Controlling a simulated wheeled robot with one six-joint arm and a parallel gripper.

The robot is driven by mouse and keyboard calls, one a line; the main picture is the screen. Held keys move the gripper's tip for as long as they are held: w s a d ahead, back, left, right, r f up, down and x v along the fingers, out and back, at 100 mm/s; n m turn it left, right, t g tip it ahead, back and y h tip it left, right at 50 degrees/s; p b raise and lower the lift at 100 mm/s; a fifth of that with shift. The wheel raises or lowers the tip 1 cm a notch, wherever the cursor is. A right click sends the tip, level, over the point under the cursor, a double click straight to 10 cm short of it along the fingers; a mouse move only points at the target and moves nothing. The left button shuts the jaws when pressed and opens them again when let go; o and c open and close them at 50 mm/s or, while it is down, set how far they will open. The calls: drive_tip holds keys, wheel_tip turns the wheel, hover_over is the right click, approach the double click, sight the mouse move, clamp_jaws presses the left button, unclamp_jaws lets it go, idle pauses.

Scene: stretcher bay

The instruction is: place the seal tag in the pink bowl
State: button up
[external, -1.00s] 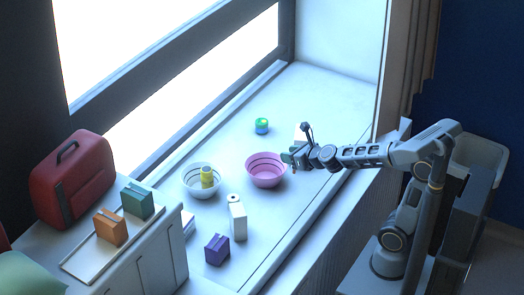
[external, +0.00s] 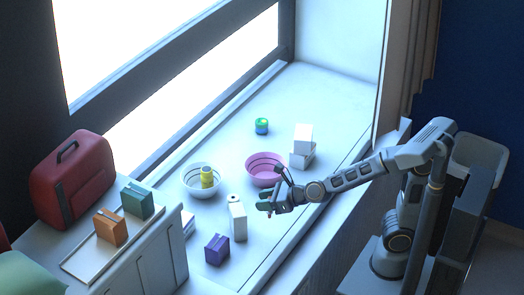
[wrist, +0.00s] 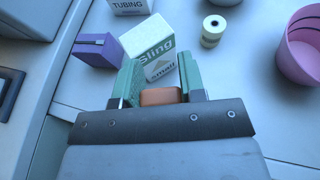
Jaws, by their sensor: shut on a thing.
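My gripper (external: 264,206) is shut on a small orange-brown block, which I take to be the seal tag; the block (wrist: 161,96) shows between the teal fingers in the wrist view. My gripper (wrist: 160,88) hides part of it. In the external view the gripper is in front of the pink bowl (external: 265,182), toward the sill's near edge and apart from the bowl. The bowl is round with dark bands inside, and its visible interior looks empty. In the wrist view, the pink bowl (wrist: 290,62) is cut off at the right edge.
A white Sling box (wrist: 148,45) and purple box (wrist: 90,50) lie ahead of the fingers, with a cream roll (wrist: 212,32) nearby. A white bowl (external: 197,192) holds a yellow bottle (external: 207,177). White boxes (external: 303,138) stand right of the pink bowl.

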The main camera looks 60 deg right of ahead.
drive_tip(key=s+a+f+n+g+y, duration=0.1)
drive_tip(key=s+a+n+y, duration=0.1)
drive_tip(key=s+a, duration=0.35)
drive_tip(key=s+a+f+n+g+y, duration=0.1)
drive_tip(key=s+a+n+y, duration=0.15)
drive_tip(key=a, duration=0.55)
drive_tip(key=shift+w+d+r+g, duration=0.55)
drive_tip(key=shift+w+r+g, duration=0.5)
drive_tip(key=shift+r, duration=0.25)
drive_tip(key=n+g+h+p, duration=0.4)
drive_tip(key=n+h+p, duration=0.45)
drive_tip(key=n, duration=1.95)
hover_over(266, 173)
drive_tip(key=s+a, duration=0.3)
drive_tip(key=s, duration=0.2)
drive_tip(key=shift+w+f+b, duration=0.1)
drive_tip(key=shift+f+b, duration=3.8)
drive_tip(key=shift+f, duration=0.9)
drive_tip(key=o, duration=1)
